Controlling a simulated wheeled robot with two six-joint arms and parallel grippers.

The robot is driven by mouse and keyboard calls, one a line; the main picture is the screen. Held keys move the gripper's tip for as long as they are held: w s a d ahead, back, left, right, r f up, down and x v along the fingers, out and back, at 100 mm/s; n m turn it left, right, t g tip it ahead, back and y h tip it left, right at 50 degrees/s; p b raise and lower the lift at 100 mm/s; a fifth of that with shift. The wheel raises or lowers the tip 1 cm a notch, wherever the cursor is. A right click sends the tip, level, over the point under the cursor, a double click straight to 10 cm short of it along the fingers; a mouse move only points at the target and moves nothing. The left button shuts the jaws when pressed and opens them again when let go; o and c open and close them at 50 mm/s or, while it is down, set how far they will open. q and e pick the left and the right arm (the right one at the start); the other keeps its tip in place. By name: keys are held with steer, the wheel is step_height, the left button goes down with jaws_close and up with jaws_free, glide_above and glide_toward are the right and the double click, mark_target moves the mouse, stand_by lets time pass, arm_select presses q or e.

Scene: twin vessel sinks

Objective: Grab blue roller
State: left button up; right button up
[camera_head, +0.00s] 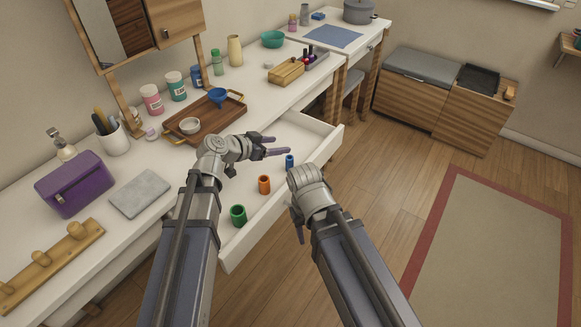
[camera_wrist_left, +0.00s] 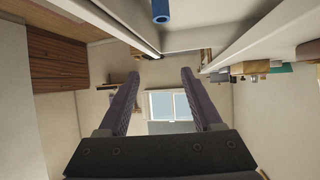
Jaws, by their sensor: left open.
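The blue roller (camera_head: 289,161) is a small upright cylinder inside the open white drawer, at its far end. It also shows at the top edge of the left wrist view (camera_wrist_left: 161,11), partly cut off. My left gripper (camera_head: 277,146) is open and empty, above the drawer and just left of the blue roller, with its fingers apart from it. Its two purple fingers frame empty space in the left wrist view (camera_wrist_left: 158,95). My right gripper (camera_head: 298,224) points down near the drawer's front edge; its fingers are mostly hidden behind its wrist.
An orange roller (camera_head: 264,184) and a green roller (camera_head: 238,215) stand nearer in the drawer (camera_head: 322,137). The white counter (camera_head: 250,92) above holds a wooden tray (camera_head: 182,137), cups and a purple case (camera_head: 75,184).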

arm_select(q)
steer(key=b, duration=0.7)
glide_toward(287, 161)
steer(key=x, duration=0.4)
steer(key=shift+s+d+r, duration=0.15)
steer(key=shift+s+d, duration=0.05)
steer(key=shift+d, duration=0.05)
steer(key=shift+b+x, duration=0.6)
steer(key=shift+x, duration=0.7)
steer(key=b+x, duration=0.2)
steer(key=x, duration=0.1)
steer(key=a+b+x, duration=0.1)
steer(key=shift+w+d+f, duration=0.3)
steer(key=shift+w+f, duration=0.15)
steer(key=shift+f, duration=0.05)
steer(key=shift+w+d, duration=0.15)
steer(key=shift+d, duration=0.05)
jaws_close()
